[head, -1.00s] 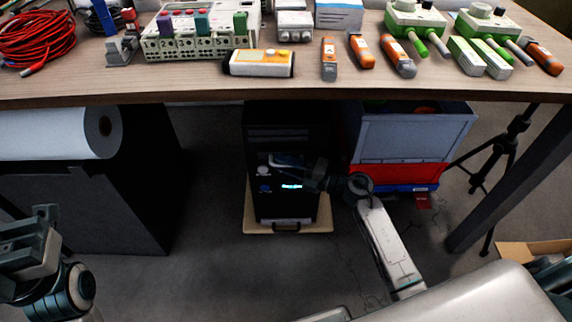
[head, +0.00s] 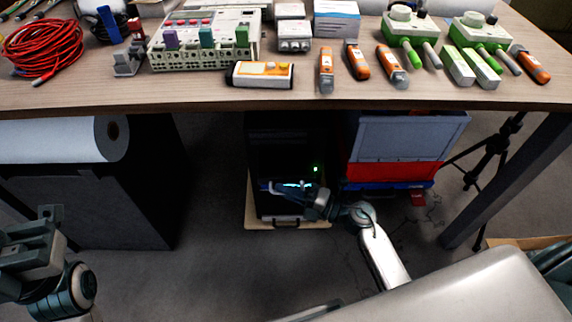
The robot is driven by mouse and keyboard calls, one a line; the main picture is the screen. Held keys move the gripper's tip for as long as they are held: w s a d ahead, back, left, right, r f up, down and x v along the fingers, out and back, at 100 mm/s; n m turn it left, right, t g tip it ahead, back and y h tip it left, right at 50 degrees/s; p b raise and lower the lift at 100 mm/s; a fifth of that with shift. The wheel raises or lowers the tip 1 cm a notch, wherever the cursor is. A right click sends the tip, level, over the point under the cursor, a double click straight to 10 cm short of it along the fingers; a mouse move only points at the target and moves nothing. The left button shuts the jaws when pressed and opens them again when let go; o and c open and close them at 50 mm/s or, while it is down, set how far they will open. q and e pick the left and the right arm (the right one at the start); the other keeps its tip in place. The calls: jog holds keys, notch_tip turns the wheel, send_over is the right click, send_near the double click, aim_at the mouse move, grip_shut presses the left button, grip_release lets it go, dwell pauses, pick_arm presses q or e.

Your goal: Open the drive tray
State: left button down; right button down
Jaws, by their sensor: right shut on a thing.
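The black computer tower (head: 278,138) stands under the table on a low beige base. My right gripper (head: 283,187) is low at the tower's front, its arm coming in from the lower right. It is shut on what appears to be the drive tray; the gripper and dark shadow hide most of it, so how far out it is cannot be told. A bluish lit strip shows beside the fingers, and a green light (head: 315,168) glows on the front. My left gripper (head: 42,232) is at the far left, away from the tower; its fingertips are unclear.
The table (head: 180,95) above holds red cable, a multi-socket unit and several orange-and-grey tools. A black cabinet with a white roll (head: 60,140) is left of the tower. A grey and red crate (head: 400,140) is close on its right.

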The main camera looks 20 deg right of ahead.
jog(key=s, duration=0.2)
jog(key=s+a+p, duration=0.1)
jog(key=s, duration=0.2)
jog(key=shift+a, duration=0.2)
jog(key=c, duration=1.5)
grip_release()
